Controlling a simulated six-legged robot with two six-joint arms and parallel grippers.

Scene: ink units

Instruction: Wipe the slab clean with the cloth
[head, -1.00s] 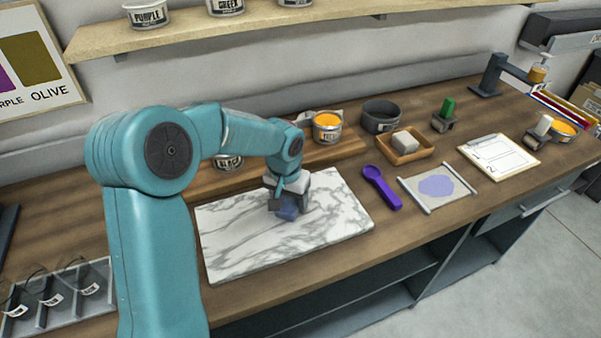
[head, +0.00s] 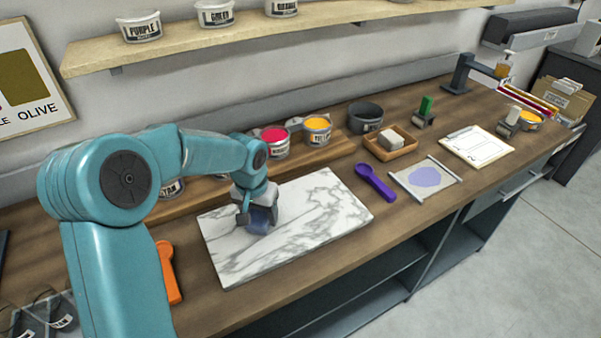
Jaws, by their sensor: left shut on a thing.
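The slab (head: 315,225) is a white marble plate with grey veins, lying flat near the front edge of the bench. My left gripper (head: 258,212) is over the left-middle part of the slab, pointing down. It is shut on the cloth (head: 262,221), a small dark blue bundle that appears to touch the slab. The gripper and arm hide part of the slab's back left. No clear stain can be told from the grey veins. My right gripper is not in view.
A purple scoop (head: 376,182) lies right of the slab, beside a sheet with a lilac blot (head: 425,178). An orange tool (head: 168,272) lies to the left. Ink tubs, such as a yellow one (head: 317,130), stand on a wooden riser behind. A wooden tray (head: 390,143) stands farther right.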

